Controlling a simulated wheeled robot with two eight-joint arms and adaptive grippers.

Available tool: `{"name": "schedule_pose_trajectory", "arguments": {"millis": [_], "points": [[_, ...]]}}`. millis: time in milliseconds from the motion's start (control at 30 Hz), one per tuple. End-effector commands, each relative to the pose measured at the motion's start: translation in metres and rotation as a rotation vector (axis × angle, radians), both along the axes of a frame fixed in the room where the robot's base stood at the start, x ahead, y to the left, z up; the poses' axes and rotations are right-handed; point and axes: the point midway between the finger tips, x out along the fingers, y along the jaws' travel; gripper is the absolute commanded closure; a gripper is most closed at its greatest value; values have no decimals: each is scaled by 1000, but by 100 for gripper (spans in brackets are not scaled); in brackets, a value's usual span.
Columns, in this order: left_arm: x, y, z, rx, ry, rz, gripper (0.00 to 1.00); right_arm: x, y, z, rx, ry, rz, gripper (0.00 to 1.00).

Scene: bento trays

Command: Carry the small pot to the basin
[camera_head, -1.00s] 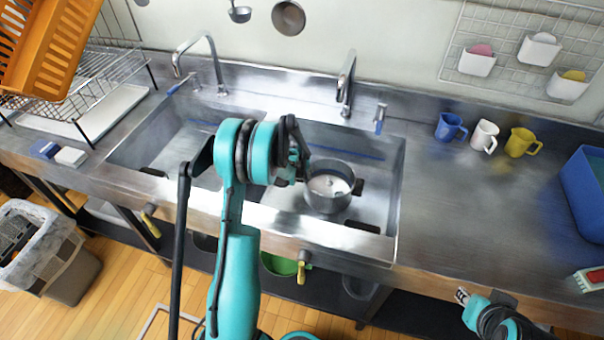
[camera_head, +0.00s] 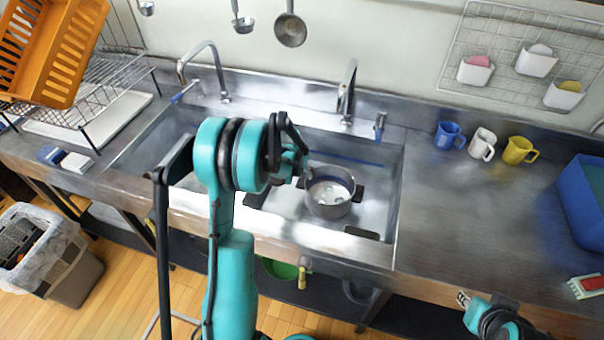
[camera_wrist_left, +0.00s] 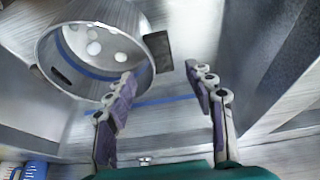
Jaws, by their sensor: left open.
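The small pot (camera_head: 329,197) is a grey metal pot standing upright in the right-hand sink basin (camera_head: 376,215), with several pale round spots showing inside it. My left gripper (camera_head: 291,163) is over that basin at the pot's left, partly hidden behind its own arm. In the left wrist view, the pot (camera_wrist_left: 62,55) is at the upper left, with a dark handle (camera_wrist_left: 158,50) beyond the gap between the fingers. The left gripper (camera_wrist_left: 161,78) is open and empty; one finger overlaps the pot's rim in view, and contact is unclear. My right gripper (camera_head: 463,298) is low at the counter's front edge, its jaws too small to read.
Two faucets (camera_head: 347,92) rise behind the sinks. A dish rack (camera_head: 95,92) and orange basket (camera_head: 45,50) are at the left. Blue, white and yellow mugs (camera_head: 482,144) and a blue bin (camera_head: 585,200) are at the right. The counter (camera_head: 450,220) between is clear.

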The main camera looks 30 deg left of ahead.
Motion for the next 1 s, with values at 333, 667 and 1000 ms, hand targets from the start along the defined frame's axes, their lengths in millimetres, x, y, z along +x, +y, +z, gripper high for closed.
{"name": "schedule_pose_trajectory", "arguments": {"millis": [333,667,1000], "points": [[-17,-11,44,2,-5,-7,46,0,0,11,0,0,0,74],[-86,-103,150,31,-78,-81,46,0,0,11,0,0,0,74],[-202,-185,194,46,-175,-172,46,0,0,11,0,0,0,74]]}}
